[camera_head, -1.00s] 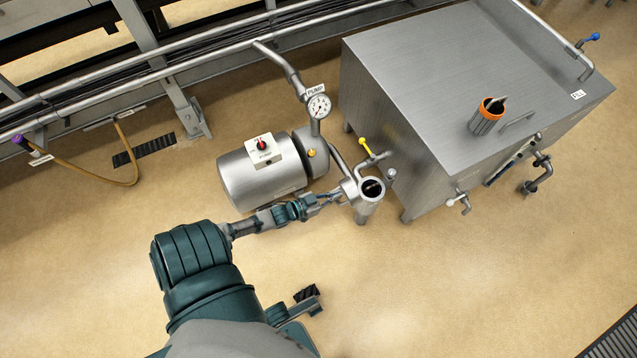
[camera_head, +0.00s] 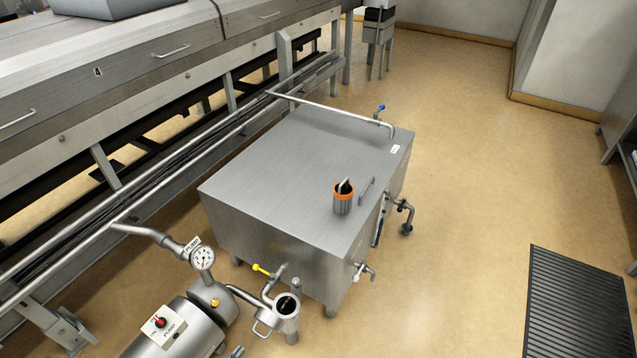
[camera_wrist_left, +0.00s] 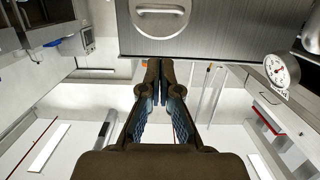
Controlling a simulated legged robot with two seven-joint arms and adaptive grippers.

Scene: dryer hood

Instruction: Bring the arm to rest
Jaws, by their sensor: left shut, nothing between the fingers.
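My left gripper (camera_wrist_left: 160,72) shows in the left wrist view, its two dark fingers reaching up the middle of the picture. The fingertips are together and nothing is between them. The fingers appear clear of the things around them. In the head view only a small grey piece at the bottom edge may belong to my left arm; the rest of it is out of the picture. My right gripper is in neither view now.
A steel tank (camera_head: 285,185) stands mid-floor with an orange-rimmed canister (camera_head: 343,198) on top. The pump (camera_head: 175,335), its gauge (camera_head: 202,257) and an open-topped strainer pot (camera_head: 286,318) stand near the bottom. A dark floor mat (camera_head: 580,300) lies right. Floor right of the tank is clear.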

